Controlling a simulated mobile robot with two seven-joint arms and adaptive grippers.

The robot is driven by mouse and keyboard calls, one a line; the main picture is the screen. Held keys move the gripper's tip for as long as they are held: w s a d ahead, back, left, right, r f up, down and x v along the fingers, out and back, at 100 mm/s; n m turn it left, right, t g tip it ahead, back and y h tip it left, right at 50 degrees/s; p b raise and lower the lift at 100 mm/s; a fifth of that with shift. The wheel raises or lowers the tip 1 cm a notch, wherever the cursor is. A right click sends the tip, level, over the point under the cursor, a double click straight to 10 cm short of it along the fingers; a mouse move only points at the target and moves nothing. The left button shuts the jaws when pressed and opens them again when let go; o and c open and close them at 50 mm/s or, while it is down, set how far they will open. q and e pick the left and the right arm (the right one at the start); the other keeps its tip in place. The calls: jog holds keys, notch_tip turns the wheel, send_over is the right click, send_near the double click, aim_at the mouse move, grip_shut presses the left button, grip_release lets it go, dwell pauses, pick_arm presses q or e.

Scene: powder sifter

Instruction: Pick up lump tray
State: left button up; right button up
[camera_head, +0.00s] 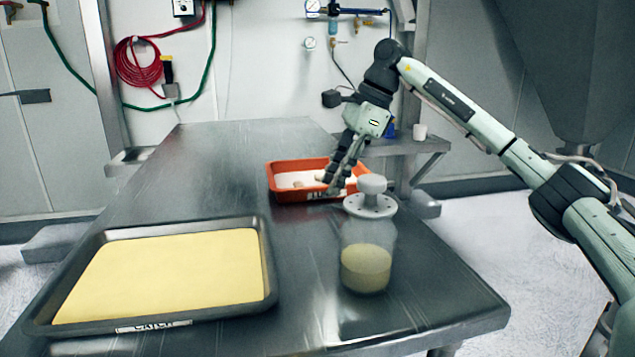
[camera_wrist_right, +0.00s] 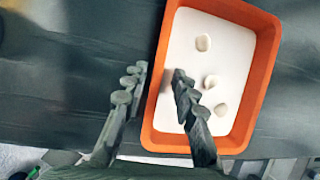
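The lump tray is an orange tray (camera_head: 292,195) with a white inside and several pale lumps, lying on the metal table. It also fills the right half of the right wrist view (camera_wrist_right: 263,78). My right gripper (camera_head: 337,186) reaches down at the tray's right end in the head view. In the wrist view the fingers of this gripper (camera_wrist_right: 157,82) are apart, with one tray wall between them: one finger outside, one over the white inside. I cannot tell whether they touch the wall. A label on the tray's front is partly hidden. My left gripper is not in view.
A clear jar (camera_head: 366,255) with yellowish powder and a white knobbed lid stands just in front of the gripper. A large dark tray (camera_head: 262,285) of yellow powder, labelled on its front, lies at the left front. The table (camera_head: 215,160) is bare behind it.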

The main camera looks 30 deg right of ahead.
jog(key=shift+x, duration=0.8)
jog(key=shift+c, duration=0.4)
grip_shut()
jog(key=shift+w+r, duration=0.1)
